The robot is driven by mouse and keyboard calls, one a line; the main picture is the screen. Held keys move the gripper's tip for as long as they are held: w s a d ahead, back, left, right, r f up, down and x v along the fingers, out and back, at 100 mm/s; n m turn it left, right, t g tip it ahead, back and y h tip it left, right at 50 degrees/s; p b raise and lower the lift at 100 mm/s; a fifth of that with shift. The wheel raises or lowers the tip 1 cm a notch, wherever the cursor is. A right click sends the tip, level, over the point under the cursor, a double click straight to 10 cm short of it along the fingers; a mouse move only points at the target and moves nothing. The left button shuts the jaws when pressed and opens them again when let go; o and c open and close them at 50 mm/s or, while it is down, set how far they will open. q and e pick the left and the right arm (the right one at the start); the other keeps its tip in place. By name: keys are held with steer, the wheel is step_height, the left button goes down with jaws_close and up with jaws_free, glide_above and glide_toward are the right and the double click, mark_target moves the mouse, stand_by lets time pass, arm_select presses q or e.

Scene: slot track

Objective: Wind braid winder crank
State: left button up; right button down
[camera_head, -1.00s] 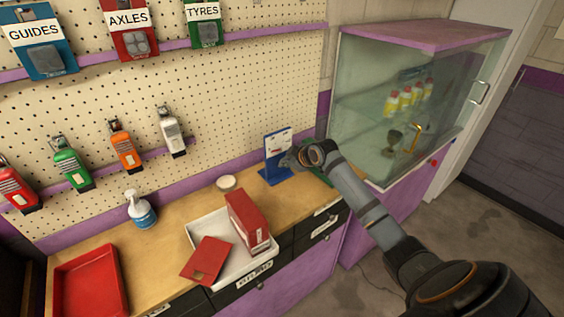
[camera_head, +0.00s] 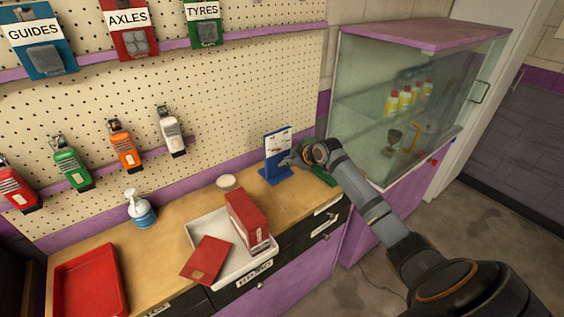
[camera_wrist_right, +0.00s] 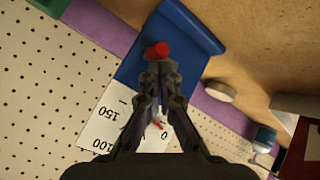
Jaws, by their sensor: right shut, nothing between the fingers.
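The braid winder is a blue stand with a white scale card (camera_head: 277,140), upright on the wooden counter near its right end. In the right wrist view its blue body (camera_wrist_right: 190,45) fills the upper middle, and the card (camera_wrist_right: 100,122) is marked 150, 100 and 0. A red knob (camera_wrist_right: 158,50), apparently the crank handle, shows just beyond my fingertips. My right gripper (camera_head: 287,162) is at the winder's front right; its fingers (camera_wrist_right: 158,72) are shut and empty. I cannot tell whether they touch the knob. My left gripper is not in view.
A white tray (camera_head: 205,228) with a red box (camera_head: 248,222) and red card stands left of the winder. A round tub (camera_head: 226,182), a pump bottle (camera_head: 140,208) and a red tray (camera_head: 92,285) are on the counter. A glass cabinet (camera_head: 360,85) stands right.

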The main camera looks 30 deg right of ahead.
steer(key=shift+d+f, duration=0.3)
steer(key=shift+d, duration=0.1)
steer(key=shift+f, duration=0.15)
steer(key=shift+d+f+b, duration=0.15)
steer(key=shift+b, duration=0.2)
steer(key=shift+d+f, duration=0.15)
steer(key=shift+f, duration=0.05)
steer(key=shift+d+f+b, duration=0.1)
steer(key=shift+f+b, duration=0.2)
steer(key=shift+f, duration=0.35)
